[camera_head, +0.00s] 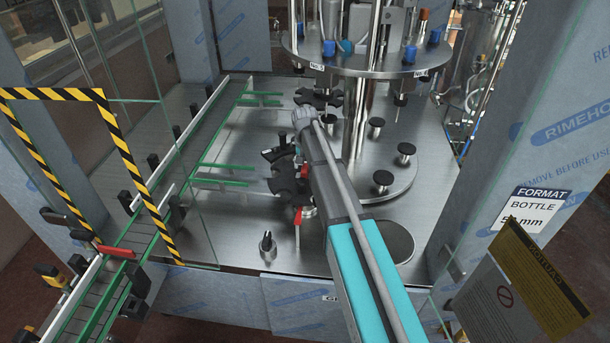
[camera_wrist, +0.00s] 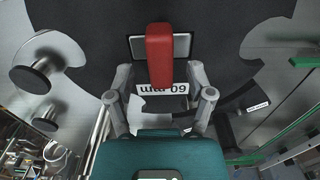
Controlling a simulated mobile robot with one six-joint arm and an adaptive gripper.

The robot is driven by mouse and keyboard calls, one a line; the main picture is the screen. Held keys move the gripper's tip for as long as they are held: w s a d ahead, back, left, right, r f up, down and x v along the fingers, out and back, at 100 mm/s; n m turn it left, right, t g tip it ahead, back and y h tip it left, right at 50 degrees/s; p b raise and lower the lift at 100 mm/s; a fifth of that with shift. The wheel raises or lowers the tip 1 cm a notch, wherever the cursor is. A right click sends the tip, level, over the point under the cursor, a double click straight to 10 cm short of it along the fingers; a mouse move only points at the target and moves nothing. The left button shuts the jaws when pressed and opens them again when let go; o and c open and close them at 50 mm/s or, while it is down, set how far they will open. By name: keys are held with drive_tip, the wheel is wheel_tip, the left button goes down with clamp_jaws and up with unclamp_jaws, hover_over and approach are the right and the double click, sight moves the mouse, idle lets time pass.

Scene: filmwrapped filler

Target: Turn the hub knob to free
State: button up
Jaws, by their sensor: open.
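In the wrist view a red bar-shaped knob (camera_wrist: 160,50) lies upright in the picture on a grey plate (camera_wrist: 182,46), on a black starwheel disc (camera_wrist: 222,45). I take it to be the hub knob. A white label (camera_wrist: 162,88), upside down and partly covered, reads 60 mm. My gripper (camera_wrist: 160,72) is open, one finger on each side of the knob's lower part, with a gap on both sides. Depth between fingertips and knob is unclear. In the head view my arm hides the gripper and most of the knob; black starwheel parts (camera_head: 284,178) show beside the arm.
Black-topped posts (camera_head: 383,178) stand right of my arm on the steel deck. Green-edged guide rails (camera_head: 225,167) and a conveyor (camera_head: 100,275) lie left. A striped guard frame (camera_head: 137,172) stands front left.

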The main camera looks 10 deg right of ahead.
drive_tip(key=shift+f+b, duration=0.9)
drive_tip(key=shift+f, duration=0.25)
clamp_jaws()
